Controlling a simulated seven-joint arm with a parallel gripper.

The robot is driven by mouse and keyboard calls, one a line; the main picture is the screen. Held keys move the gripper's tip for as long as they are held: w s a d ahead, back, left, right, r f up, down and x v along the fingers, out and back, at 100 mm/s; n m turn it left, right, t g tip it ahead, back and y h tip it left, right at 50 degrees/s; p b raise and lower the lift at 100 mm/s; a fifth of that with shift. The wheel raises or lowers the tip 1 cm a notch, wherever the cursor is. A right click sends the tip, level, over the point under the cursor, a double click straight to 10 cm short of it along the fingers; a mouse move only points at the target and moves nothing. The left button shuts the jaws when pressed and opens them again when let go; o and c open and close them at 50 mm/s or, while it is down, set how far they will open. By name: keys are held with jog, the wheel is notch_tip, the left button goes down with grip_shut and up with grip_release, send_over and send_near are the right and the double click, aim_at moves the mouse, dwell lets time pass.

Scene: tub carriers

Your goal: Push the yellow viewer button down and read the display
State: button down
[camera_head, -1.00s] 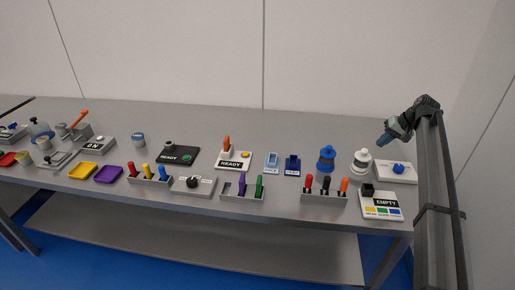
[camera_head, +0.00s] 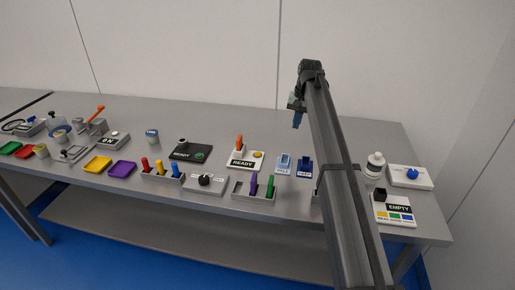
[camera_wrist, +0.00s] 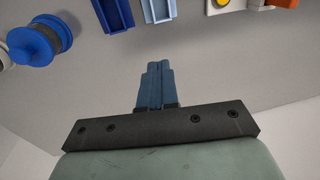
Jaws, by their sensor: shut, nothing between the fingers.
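The white viewer (camera_head: 245,165) stands on the table at mid-right of the head view. Its yellow button (camera_head: 258,154) is at its right, its display (camera_head: 242,163) reads READY, and an orange-topped piece (camera_head: 239,144) stands upright in it. In the wrist view the yellow button (camera_wrist: 221,2) is cut by the top edge, with part of the white viewer (camera_wrist: 250,5) around it. My gripper (camera_head: 297,122) is shut and empty, held above the back of the table, right of and apart from the viewer. Its blue fingers (camera_wrist: 157,72) are together in the wrist view.
A light blue holder (camera_head: 283,165) and a dark blue holder (camera_head: 305,168) stand right of the viewer. A black READY unit (camera_head: 190,151) stands left of it. A blue spool (camera_wrist: 35,42) shows in the wrist view. The table behind these is clear.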

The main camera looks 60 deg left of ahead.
notch_tip(320, 180, up, 3)
jog(key=t+h, duration=0.1)
send_over(258, 154)
jog(key=shift+s, duration=0.2)
jog(key=f, duration=1.4)
jog(key=shift+w+a, duration=0.2)
jog(key=shift+d+f, duration=0.15)
jog(key=shift+f, duration=0.9)
jog(key=shift+s, duration=0.1)
notch_tip(258, 154, up, 15)
